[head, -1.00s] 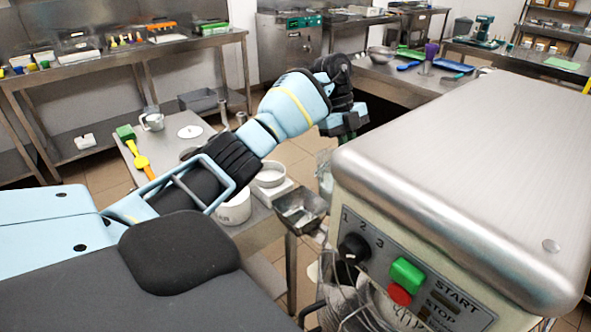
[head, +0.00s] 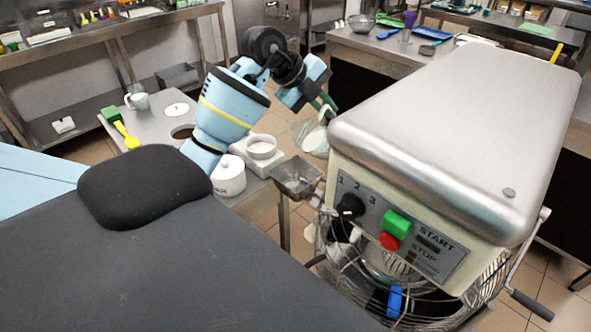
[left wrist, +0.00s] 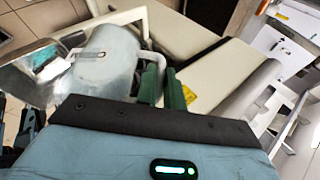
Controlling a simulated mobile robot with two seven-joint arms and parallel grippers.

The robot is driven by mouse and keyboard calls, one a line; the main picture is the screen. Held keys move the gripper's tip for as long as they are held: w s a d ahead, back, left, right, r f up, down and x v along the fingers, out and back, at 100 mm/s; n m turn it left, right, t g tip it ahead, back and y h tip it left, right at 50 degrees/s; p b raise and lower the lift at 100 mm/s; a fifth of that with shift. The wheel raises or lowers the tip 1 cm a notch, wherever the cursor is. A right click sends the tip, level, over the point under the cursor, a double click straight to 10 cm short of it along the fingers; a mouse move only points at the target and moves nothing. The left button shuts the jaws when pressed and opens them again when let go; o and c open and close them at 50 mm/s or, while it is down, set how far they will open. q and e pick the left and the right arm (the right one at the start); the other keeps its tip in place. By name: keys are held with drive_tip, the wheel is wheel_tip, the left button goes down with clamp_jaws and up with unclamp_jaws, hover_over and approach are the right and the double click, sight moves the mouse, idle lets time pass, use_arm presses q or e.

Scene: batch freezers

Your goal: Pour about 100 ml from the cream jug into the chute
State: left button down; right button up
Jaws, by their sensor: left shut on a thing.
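My left gripper (head: 326,104) is shut on the cream jug (head: 313,138), a clear jug with white cream in it. The jug hangs beside the mixer head's left corner, above and just behind the metal chute (head: 297,182), and looks tilted. In the left wrist view, the green fingertips (left wrist: 161,84) of my left gripper are at the jug's handle. The pale jug body (left wrist: 106,58) is left of them, with the shiny chute (left wrist: 30,78) past it. I see no stream of cream. My right gripper is not in view.
The mixer (head: 455,130) stands close on the right, with a control panel and a wire guard (head: 335,255) below. A side table (head: 150,118) at left holds a white pot (head: 229,176), a scale with a dish (head: 261,147) and a small jug (head: 137,100).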

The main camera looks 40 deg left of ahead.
sight(318, 124)
use_arm(q)
drive_tip(key=shift+s+r+t, duration=0.25)
drive_tip(key=shift+r+t, duration=0.1)
drive_tip(key=shift+r, duration=0.15)
drive_tip(key=shift+s+r+t, duration=0.25)
drive_tip(key=shift+r+t, duration=0.1)
drive_tip(key=shift+r, duration=0.1)
drive_tip(key=shift+s+d+f+m+t, duration=0.1)
drive_tip(key=shift+s+f+m+t, duration=0.05)
drive_tip(key=shift+s+m+t, duration=0.2)
drive_tip(key=shift+s+r+t, duration=0.3)
drive_tip(key=shift+r+t, duration=0.15)
drive_tip(key=shift+r, duration=0.35)
drive_tip(key=shift+s+f, duration=0.1)
drive_tip(key=shift+f, duration=0.1)
drive_tip(key=shift+s+r+t+h, duration=0.2)
drive_tip(key=shift+r+t+h, duration=0.1)
drive_tip(key=shift+r, duration=0.2)
drive_tip(key=shift+f+m, duration=0.2)
drive_tip(key=shift+m, duration=0.05)
drive_tip(key=shift+s+r+t, duration=0.25)
drive_tip(key=shift+r+t, duration=0.05)
drive_tip(key=shift+s, duration=0.15)
